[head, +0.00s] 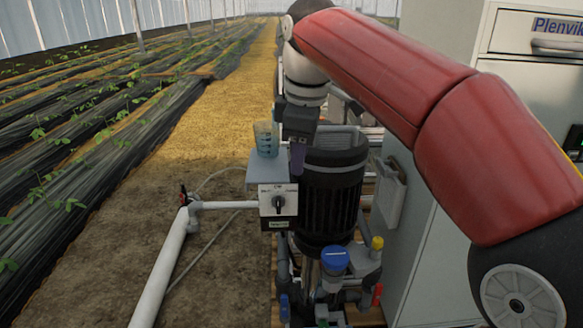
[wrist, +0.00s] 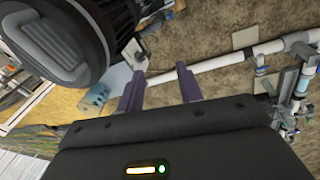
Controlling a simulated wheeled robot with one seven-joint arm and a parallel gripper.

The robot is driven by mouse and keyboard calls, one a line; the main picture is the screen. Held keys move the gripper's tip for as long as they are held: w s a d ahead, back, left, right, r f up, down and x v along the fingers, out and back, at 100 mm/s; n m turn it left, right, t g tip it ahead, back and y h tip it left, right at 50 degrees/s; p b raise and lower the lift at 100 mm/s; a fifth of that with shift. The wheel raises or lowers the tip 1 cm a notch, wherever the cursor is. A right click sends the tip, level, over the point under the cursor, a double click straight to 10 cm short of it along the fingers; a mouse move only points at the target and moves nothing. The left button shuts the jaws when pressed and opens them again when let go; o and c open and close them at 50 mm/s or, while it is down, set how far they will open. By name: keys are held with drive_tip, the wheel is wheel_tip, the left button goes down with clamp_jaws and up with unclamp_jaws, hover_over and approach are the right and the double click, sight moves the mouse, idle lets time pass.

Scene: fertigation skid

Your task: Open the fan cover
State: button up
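The black ribbed motor (head: 330,205) stands upright at the middle of the head view. Its fan cover (head: 338,147) is the dark cap at the top, partly hidden behind my wrist. In the wrist view the fan cover (wrist: 62,38) fills the upper left, with a grey ridged panel in its round rim. I cannot tell whether it is loose or latched. My gripper (head: 298,155) points down beside the cap's left edge. In the wrist view its two purple fingers (wrist: 158,88) stand apart with nothing held between them.
A translucent blue measuring cup (head: 265,139) stands on the grey switch box (head: 276,190) left of the motor, close to my gripper. A white pipe (head: 165,265) runs at left. A grey cabinet (head: 440,245) stands at right. Blue, yellow and red-capped fittings (head: 335,260) sit below.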

drive_tip(key=shift+s+a+f, duration=0.15)
drive_tip(key=shift+s+f, duration=0.25)
drive_tip(key=shift+s, duration=0.3)
drive_tip(key=shift+m, duration=0.3)
